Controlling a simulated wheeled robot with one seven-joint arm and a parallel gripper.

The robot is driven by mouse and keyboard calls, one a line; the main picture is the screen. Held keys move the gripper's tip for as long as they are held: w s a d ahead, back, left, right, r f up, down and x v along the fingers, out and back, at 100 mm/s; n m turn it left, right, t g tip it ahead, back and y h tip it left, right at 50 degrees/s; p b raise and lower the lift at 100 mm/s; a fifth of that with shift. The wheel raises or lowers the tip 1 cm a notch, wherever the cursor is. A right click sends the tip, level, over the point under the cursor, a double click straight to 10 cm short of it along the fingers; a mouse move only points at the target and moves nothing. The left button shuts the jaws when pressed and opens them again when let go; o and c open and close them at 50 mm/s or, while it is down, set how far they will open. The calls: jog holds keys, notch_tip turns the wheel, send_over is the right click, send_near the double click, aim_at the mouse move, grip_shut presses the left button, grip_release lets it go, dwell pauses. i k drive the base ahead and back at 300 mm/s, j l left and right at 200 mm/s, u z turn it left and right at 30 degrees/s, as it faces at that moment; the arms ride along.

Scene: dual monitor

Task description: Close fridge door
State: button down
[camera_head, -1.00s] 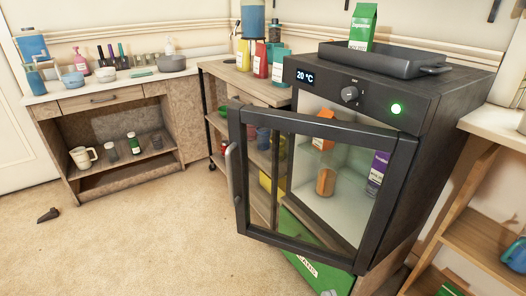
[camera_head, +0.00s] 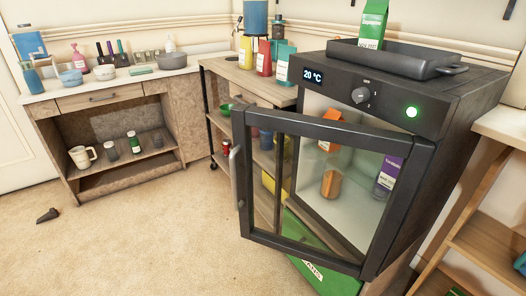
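The small dark fridge (camera_head: 440,150) stands right of centre, with a "20 °C" display, a knob and a lit green light on its top panel. Its glass door (camera_head: 340,262) is open and swung out toward me, with the hinge side at the right. The door's grey vertical handle (camera_head: 234,177) is on the door's left edge. Through the glass and the opening I see an orange-topped carton (camera_head: 330,134), an orange-brown jar (camera_head: 331,183) and a purple carton (camera_head: 389,172) inside. My gripper is not in view.
A black tray (camera_head: 395,62) with a green carton (camera_head: 372,24) sits on the fridge. A wooden cart (camera_head: 222,80) stands to its left, a wooden shelf (camera_head: 490,240) at right. A cabinet (camera_head: 100,100) is at far left. The floor (camera_head: 150,250) before the door is mostly clear.

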aim_at(416, 151)
jog(key=i+u, duration=0.2)
jog(key=i, duration=0.4)
jog(key=i+l+u, duration=0.15)
jog(key=i, duration=0.45)
